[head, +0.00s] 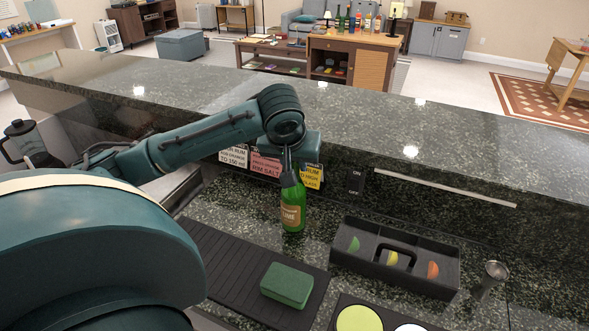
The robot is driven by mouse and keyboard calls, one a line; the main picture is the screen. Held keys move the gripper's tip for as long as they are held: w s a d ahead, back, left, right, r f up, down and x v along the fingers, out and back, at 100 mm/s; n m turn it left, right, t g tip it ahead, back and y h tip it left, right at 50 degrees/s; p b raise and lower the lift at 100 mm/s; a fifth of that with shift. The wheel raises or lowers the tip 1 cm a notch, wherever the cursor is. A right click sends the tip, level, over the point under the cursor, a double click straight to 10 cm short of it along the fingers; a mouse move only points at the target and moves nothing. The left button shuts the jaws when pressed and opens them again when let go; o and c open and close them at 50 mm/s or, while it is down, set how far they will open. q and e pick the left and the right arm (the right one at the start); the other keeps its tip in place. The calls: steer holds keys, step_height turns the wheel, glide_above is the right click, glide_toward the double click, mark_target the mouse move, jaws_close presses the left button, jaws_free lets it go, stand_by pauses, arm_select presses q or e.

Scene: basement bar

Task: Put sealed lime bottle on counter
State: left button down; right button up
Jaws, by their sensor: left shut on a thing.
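The green lime bottle (292,212) with a tan label is upright at the middle of the head view, over the dark granite counter (235,208). My left gripper (288,166) reaches in from the left and is shut on the bottle's neck from above. The gripper and arm hide the bottle's top. The bottle's base is at or just above the counter, and I cannot tell whether it touches. My right gripper is not in view.
A black caddy (447,279) with fruit-wedge shapes stands right of the bottle, beside a metal jigger (492,275). Recipe cards (267,164) line the raised ledge (480,138) behind. A blender (25,142) stands at left.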

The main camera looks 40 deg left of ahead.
arm_select(q)
steer(key=shift+f, duration=1)
steer(key=c, duration=1.2)
jaws_free()
steer(key=shift+f, duration=0.1)
steer(key=v, duration=1.2)
steer(key=shift+r, duration=0.2)
